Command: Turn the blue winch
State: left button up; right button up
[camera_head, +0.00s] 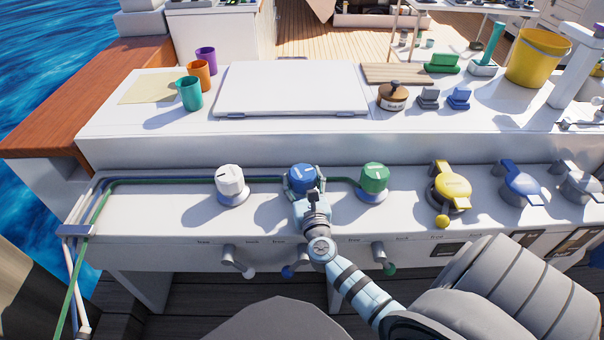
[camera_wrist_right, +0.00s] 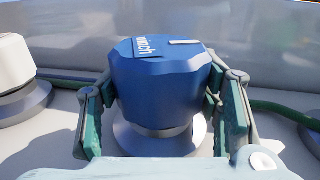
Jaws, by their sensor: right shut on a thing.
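The blue winch (camera_head: 301,177) is a knob on a grey base on the white console, between a white knob and a green knob. In the right wrist view the blue winch (camera_wrist_right: 160,84) fills the middle, with "winch" and a white mark on its top. My right gripper (camera_head: 304,188) reaches it from the front. In the right wrist view my right gripper (camera_wrist_right: 165,112) has one finger on each side of the winch and is shut on it. The gripper hides the winch's lower front in the head view. My left gripper is not in view.
The white knob (camera_head: 230,180) and green knob (camera_head: 374,178) stand close on either side. A yellow winch (camera_head: 452,188) and a blue-handled one (camera_head: 520,186) are further right. Small levers (camera_head: 236,262) hang below the front edge. A white hatch (camera_head: 291,86) lies behind.

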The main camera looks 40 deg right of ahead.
aim_at(302, 171)
jog(key=shift+m+g+h, duration=1.2)
jog(key=shift+m+h, duration=0.3)
jog(key=shift+h, duration=0.3)
jog(key=o, duration=1.2)
notch_tip(302, 171, up, 10)
